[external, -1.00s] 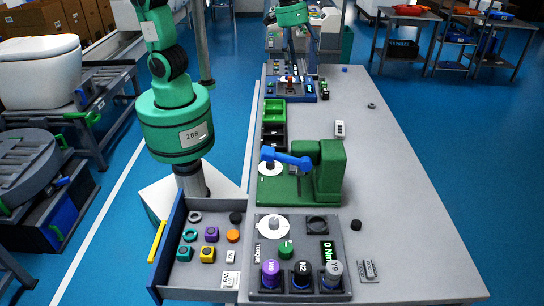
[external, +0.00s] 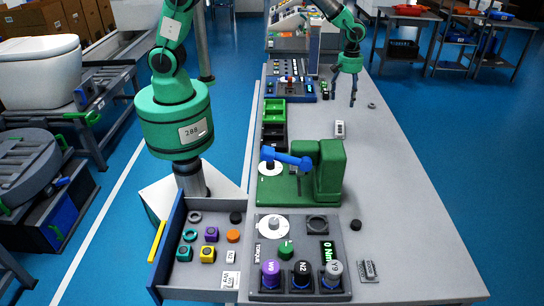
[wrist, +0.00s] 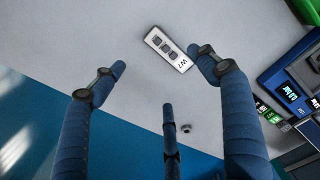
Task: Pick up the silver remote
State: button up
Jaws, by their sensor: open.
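A small silver-white remote (external: 340,129) with dark buttons lies flat on the grey table, beyond the green machine. In the wrist view the remote (wrist: 167,49) shows three dark buttons and a printed label at one end. My gripper (external: 344,98) hangs over the table, farther from the camera than the remote, its dark blue fingers pointing down. In the wrist view my gripper (wrist: 163,72) is open and empty. Its fingers are spread, and the remote lies between and beyond the upper two fingertips, apart from them.
A small dark ring (external: 372,106) lies right of my gripper. The green machine (external: 328,170) with a blue arm stands on the near side. The right part of the table is mostly clear.

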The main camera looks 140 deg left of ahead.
jog(key=shift+n, duration=0.6)
jog(key=a+f, duration=0.1)
jog(key=s+a+f, duration=0.1)
jog(key=f, duration=0.1)
jog(key=shift+a, duration=0.35)
jog(key=shift+f, duration=0.15)
jog(key=b, duration=0.1)
send_over(342, 128)
jog(key=shift+a+f, duration=0.15)
jog(key=shift+f, duration=4.05)
jog(key=shift+s+f+b, duration=0.1)
jog(key=shift+f+b, duration=0.5)
jog(key=shift+f, duration=2)
jog(key=shift+c, duration=0.5)
jog(key=c, duration=1.2)
